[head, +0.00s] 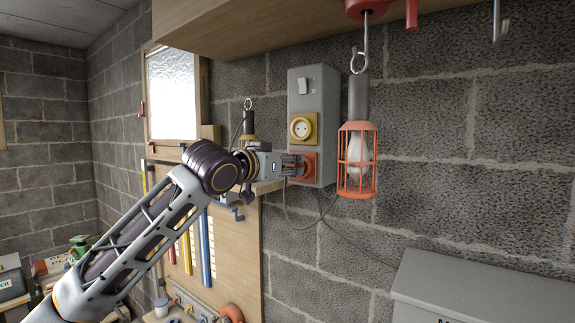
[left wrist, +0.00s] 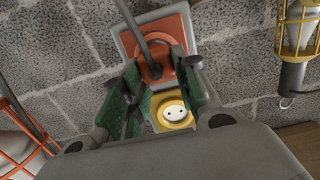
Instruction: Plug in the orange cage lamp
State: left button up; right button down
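The orange cage lamp (head: 357,160) hangs upright from a hook at the right of the grey socket box (head: 325,95). Part of its orange cage (left wrist: 15,140) shows at the left of the left wrist view. The box carries a yellow socket (head: 302,128) above an orange socket (head: 312,163). My left gripper (head: 296,165) is at the orange socket. In the left wrist view its green-padded fingers stand apart around a dark plug with a cord (left wrist: 152,68), which appears seated in the orange socket. Contact with the plug cannot be told. My right gripper is out of view.
A yellow cage lamp (head: 249,125) hangs behind my left wrist. A wooden shelf (head: 290,35) runs overhead. A cord loops below the socket box. A grey cabinet (head: 470,285) stands at the lower right. The wall between is clear.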

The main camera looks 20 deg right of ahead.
pick_arm(q)
jog(key=o, duration=0.5)
jog(key=shift+o, duration=0.2)
jog(key=shift+s+a, duration=0.1)
jog(key=shift+a, duration=0.05)
jog(key=v, duration=1.1)
jog(key=shift+s+a, duration=0.25)
